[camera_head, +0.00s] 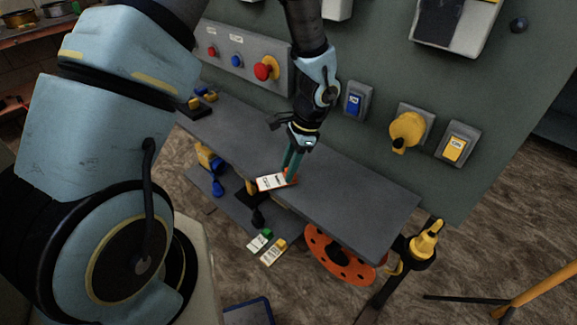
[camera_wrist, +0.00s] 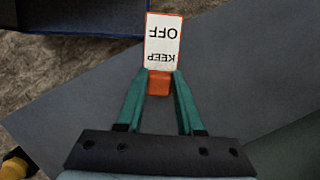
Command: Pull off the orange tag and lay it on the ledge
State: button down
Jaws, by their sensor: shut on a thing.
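The orange tag (camera_head: 272,182) has a white face with dark lettering. In the wrist view the tag (camera_wrist: 162,45) reads "KEEP OFF", upside down, and its orange end sits between the fingertips. My gripper (camera_head: 291,172) is shut on the tag's orange end. The gripper (camera_wrist: 160,84) points down over the ledge. The grey ledge (camera_head: 345,185) runs along the front of the green panel. The tag is over the ledge's front edge; I cannot tell whether it touches the surface.
The panel carries a red knob (camera_head: 266,68), a blue switch (camera_head: 355,100), a yellow rotary handle (camera_head: 407,130) and a yellow switch (camera_head: 455,146). Below the ledge hang an orange disc (camera_head: 325,250) and smaller tags (camera_head: 272,252). The ledge's right part is clear.

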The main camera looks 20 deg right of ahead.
jog(key=shift+f+b, duration=0.3)
jog(key=shift+f, duration=0.1)
jog(key=shift+c, duration=2.3)
grip_release()
jog(key=shift+r, duration=0.1)
jog(key=b+v, duration=0.1)
jog(key=v, duration=1)
jog(key=a+r+n+h, duration=0.1)
jog(key=a+r+n, duration=0.2)
jog(key=a+n, duration=0.5)
jog(key=w+a+r+n+t+h, duration=0.1)
jog(key=a+n, duration=0.8)
jog(key=a, duration=1.1)
notch_tip(320, 180, up, 3)
jog(key=shift+f+t+h, duration=0.1)
jog(key=shift+t+h, duration=0.2)
jog(key=shift+h, duration=0.5)
